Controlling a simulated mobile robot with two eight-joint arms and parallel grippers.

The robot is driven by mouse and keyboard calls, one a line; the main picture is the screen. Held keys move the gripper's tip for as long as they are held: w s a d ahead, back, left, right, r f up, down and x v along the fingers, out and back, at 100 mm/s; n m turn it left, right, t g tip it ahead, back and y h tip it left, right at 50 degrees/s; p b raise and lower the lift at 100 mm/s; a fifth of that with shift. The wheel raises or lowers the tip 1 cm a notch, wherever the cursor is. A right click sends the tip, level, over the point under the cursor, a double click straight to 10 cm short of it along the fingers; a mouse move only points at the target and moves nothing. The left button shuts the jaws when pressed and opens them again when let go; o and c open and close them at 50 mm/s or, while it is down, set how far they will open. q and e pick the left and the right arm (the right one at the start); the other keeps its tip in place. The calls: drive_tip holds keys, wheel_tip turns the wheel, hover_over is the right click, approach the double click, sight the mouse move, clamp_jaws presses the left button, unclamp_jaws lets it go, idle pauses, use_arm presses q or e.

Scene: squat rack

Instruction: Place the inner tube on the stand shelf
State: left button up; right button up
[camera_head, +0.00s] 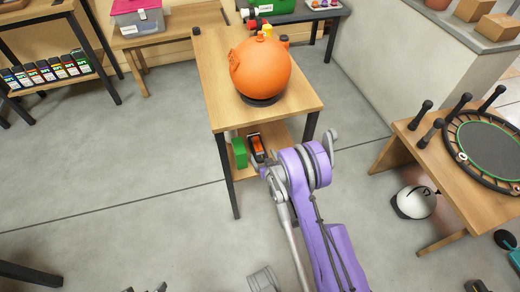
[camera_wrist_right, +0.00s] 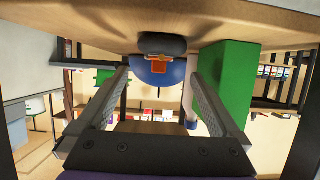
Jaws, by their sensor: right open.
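The wooden stand (camera_head: 222,98) is in the middle of the head view, with its lower shelf (camera_head: 276,130) partly hidden by the top and my arm. A dark item with an orange patch (camera_head: 257,147), which seems to be the inner tube, is on that shelf beside a green box (camera_head: 239,153). The right wrist view is upside down. There the dark rounded item (camera_wrist_right: 162,43) lies against the wood, ahead of and between my fingers, apart from them. My right gripper (camera_wrist_right: 158,82) is open and empty at the shelf's near side. My left gripper is not in view.
An orange ball (camera_head: 262,70) sits on the stand top. The green box (camera_wrist_right: 222,85) is close to one right finger. A wooden table (camera_head: 460,190) with a trampoline stands at right, with a white ball (camera_head: 414,203) by it.

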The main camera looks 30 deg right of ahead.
drive_tip(key=shift+b+v, duration=0.3)
drive_tip(key=shift+v, duration=1.7)
